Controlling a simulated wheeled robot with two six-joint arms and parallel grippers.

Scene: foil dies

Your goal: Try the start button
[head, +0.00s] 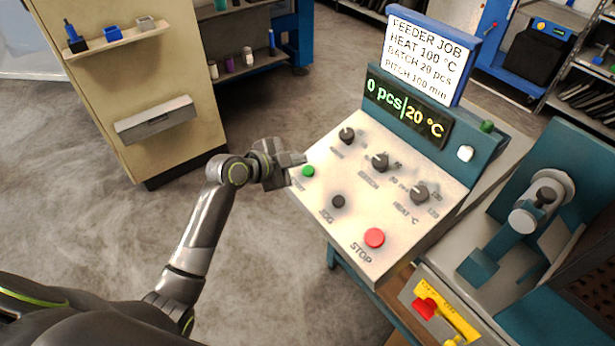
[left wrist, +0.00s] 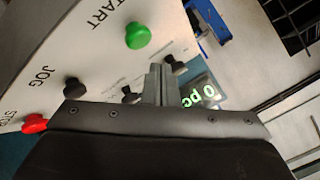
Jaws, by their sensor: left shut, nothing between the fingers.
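The green start button (head: 308,171) sits at the left edge of the sloped white control panel (head: 325,235). My left gripper (head: 298,160) is shut and empty, with its fingertips just above and left of the green button in the head view. I cannot tell whether they touch the panel. In the left wrist view the green button (left wrist: 138,36) stands under the word START, beside my shut fingers (left wrist: 158,75) and apart from them in the picture. The display (head: 405,107) reads 0 pcs and 20 °C. My right gripper is not in view.
The panel also holds a black jog button (head: 338,201), a red stop button (head: 374,238) and three black knobs, one being the heat knob (head: 419,193). A sign (head: 431,50) reads HEAT 100 °C, BATCH 20 pcs. A teal machine (head: 530,220) stands at right.

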